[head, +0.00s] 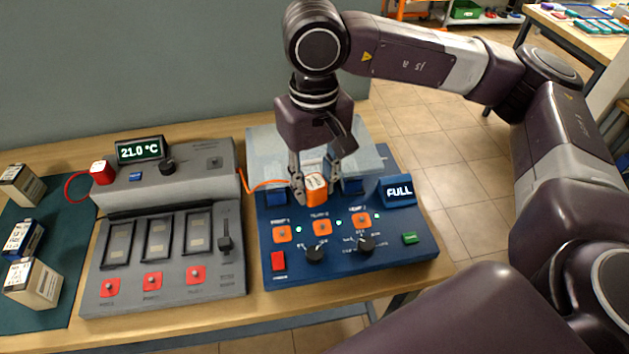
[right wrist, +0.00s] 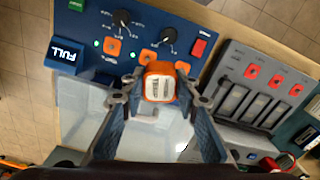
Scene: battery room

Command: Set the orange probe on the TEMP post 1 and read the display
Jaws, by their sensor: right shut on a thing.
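My right gripper (head: 315,178) is shut on the orange probe (head: 316,191), which has a pale labelled top. It holds the probe over the back part of the blue console (head: 262,256), behind the row of orange posts. In the right wrist view the probe (right wrist: 160,80) sits between the two fingertips (right wrist: 160,96). TEMP post 1 (head: 282,234) is the leftmost orange pad in the head view, ahead and left of the probe, and is bare. The display (head: 139,150) reads 21.0 °C. My left gripper is not in view.
A FULL sign (head: 398,191) stands at the console's right. A clear cover (head: 263,146) rises behind the gripper. An orange cable (head: 262,187) runs left. The grey charger (head: 170,254) with a red probe (head: 102,172) stands left; batteries (head: 32,282) lie on a green mat.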

